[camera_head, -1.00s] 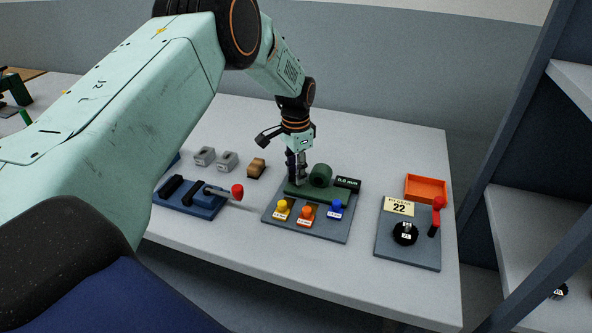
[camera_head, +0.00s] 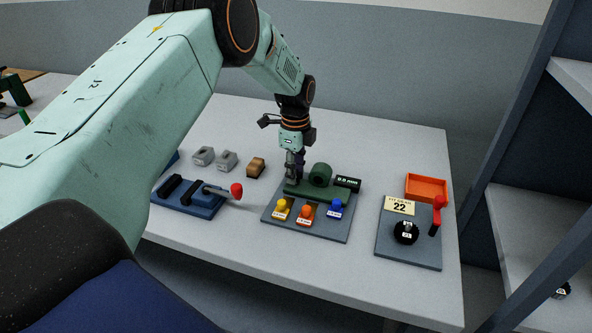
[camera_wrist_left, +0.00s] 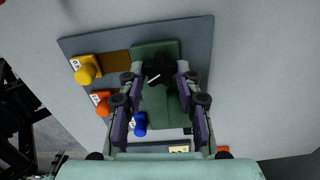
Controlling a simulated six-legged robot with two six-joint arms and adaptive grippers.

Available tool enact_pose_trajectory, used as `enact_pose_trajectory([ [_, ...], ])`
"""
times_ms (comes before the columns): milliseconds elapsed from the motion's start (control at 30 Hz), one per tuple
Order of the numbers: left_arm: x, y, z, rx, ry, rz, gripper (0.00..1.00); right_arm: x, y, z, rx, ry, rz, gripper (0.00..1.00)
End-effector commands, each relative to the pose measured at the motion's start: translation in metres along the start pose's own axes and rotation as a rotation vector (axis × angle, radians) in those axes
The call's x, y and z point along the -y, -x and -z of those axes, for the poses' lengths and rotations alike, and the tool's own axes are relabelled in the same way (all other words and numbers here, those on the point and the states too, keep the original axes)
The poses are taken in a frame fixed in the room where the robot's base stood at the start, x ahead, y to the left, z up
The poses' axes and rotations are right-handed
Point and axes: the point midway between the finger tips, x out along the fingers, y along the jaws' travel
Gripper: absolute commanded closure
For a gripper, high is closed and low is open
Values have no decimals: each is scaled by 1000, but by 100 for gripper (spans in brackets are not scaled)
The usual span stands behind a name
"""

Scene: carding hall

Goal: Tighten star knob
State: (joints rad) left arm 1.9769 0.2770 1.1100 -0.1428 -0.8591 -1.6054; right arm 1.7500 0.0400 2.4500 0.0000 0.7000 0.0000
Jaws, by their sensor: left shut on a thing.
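The black star knob (camera_wrist_left: 158,68), with a white mark on it, sits on the green fixture (camera_wrist_left: 152,50) in the left wrist view. My left gripper (camera_wrist_left: 158,76) points down over it, one finger on each side, shut on the knob. In the head view my left gripper (camera_head: 293,178) stands at the left end of the green fixture (camera_head: 325,190) and hides the knob. The fixture has a green round part and a display (camera_head: 348,183) reading 0.0 mm. My right gripper is not in view.
Yellow (camera_head: 282,206), orange (camera_head: 305,213) and blue (camera_head: 336,207) knobbed gauges stand in front of the fixture on the grey plate (camera_head: 330,230). A red-balled lever (camera_head: 236,190) is to the left. A panel with a black dial (camera_head: 405,232) and an orange tray (camera_head: 427,187) are to the right.

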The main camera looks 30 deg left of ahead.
Motion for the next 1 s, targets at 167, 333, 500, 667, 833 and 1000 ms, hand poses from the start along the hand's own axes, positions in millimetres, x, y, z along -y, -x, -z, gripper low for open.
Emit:
enact_pose_trajectory([
  [167,-4,-3,-2,1,-161,-11,98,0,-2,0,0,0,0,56],
  [333,-3,-3,-2,1,-298,-10,98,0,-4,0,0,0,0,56],
  [500,-3,-3,-2,0,-404,-9,98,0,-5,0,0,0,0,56],
  [667,-2,-2,-2,0,-475,-8,98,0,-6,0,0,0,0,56],
  [833,-2,-2,-2,0,-517,-7,98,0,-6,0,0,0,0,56],
  [1000,-2,-1,-2,0,-534,-5,98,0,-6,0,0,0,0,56],
])
